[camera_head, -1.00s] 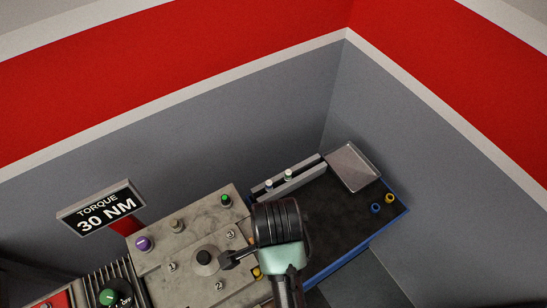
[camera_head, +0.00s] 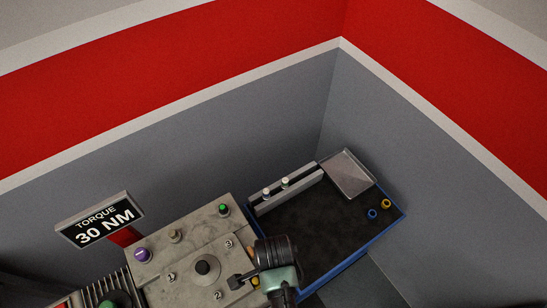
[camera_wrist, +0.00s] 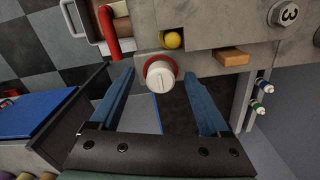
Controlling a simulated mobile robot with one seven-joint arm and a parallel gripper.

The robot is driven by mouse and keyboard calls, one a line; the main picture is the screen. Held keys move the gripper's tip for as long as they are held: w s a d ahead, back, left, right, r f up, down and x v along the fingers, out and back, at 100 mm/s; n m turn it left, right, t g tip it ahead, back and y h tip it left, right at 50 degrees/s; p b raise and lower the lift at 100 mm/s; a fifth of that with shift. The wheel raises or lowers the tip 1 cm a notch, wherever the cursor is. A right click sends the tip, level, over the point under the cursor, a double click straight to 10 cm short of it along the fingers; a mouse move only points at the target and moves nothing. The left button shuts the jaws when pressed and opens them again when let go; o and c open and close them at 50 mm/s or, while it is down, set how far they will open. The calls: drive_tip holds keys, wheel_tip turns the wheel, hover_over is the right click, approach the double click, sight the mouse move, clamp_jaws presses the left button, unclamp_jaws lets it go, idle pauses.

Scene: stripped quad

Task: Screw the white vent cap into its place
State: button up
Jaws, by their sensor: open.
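The white vent cap (camera_wrist: 160,76) is a short round plug with a slotted face, in the wrist view. My gripper (camera_wrist: 158,84) is open, one blue finger on each side of the cap, with a visible gap on both sides. In the head view my gripper (camera_head: 238,283) is at the block's front right edge, and the cap cannot be made out there.
A red pipe (camera_wrist: 108,30) is at the upper left. A blue-rimmed dark tray (camera_head: 330,262) lies right of the block, with a rack (camera_head: 290,190) and two rings.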

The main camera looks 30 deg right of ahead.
clamp_jaws()
drive_tip(key=shift+r+m+p, duration=0.1)
drive_tip(key=shift+m+p, duration=0.4)
drive_tip(key=shift+m, duration=0.6)
drive_tip(key=shift+m+p, duration=0.4)
drive_tip(key=shift+m, duration=0.6)
